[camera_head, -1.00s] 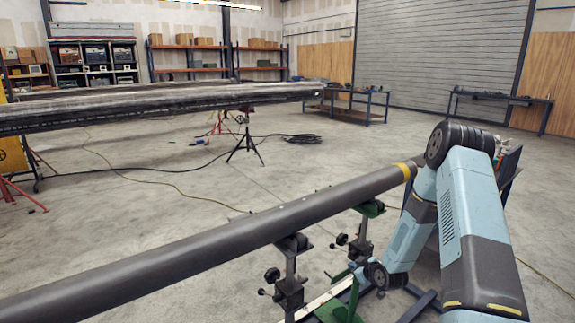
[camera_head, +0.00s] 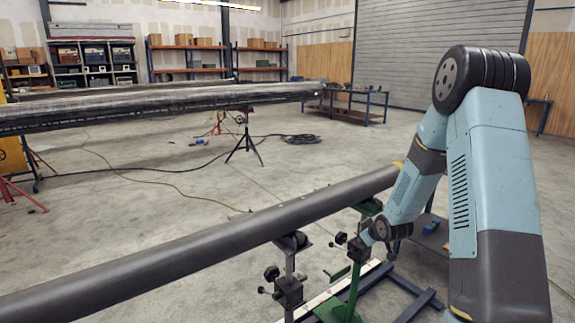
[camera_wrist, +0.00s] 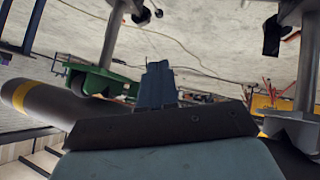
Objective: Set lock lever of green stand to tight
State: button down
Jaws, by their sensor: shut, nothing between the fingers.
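The green stand (camera_head: 352,290) holds up the dark pipe (camera_head: 230,233) near its right end. Its green top (camera_head: 368,207) is under the pipe, and dark knobs (camera_head: 341,238) sit on its post. I cannot tell which part is the lock lever or how it is set. The wrist view appears upside down and shows a green stand top (camera_wrist: 105,82) at left, with dark knobs (camera_wrist: 140,14) above it on a grey post. My gripper (camera_wrist: 158,70) is shut and empty in the middle there, apart from the knobs.
A second pipe stand (camera_head: 288,288) with dark knobs is left of the green one. Dark frame bars (camera_head: 420,303) lie low at right, close to my wrist. A large pipe (camera_head: 170,100) and a tripod (camera_head: 245,140) are farther back. Open floor (camera_head: 150,215) lies left.

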jog(key=s+r+m+g+h, duration=0.1)
jog(key=s+r+m+h, duration=0.1)
jog(key=s+r, duration=0.7)
jog(key=s+r+m+g+h, duration=0.15)
jog(key=s+r, duration=0.45)
jog(key=r, duration=0.8)
jog(key=s+a+r+m, duration=0.1)
jog(key=s+r, duration=0.2)
jog(key=s, duration=0.5)
jog(key=s+a+r+m+g+y, duration=0.1)
jog(key=s+r, duration=0.2)
jog(key=s, duration=0.6)
jog(key=s+a+r+m, duration=0.1)
jog(key=s+r+m, duration=0.1)
jog(key=s, duration=0.7)
jog(key=shift+s+a+r, duration=0.15)
jog(key=shift+a+r, duration=0.05)
jog(key=shift+r, duration=0.35)
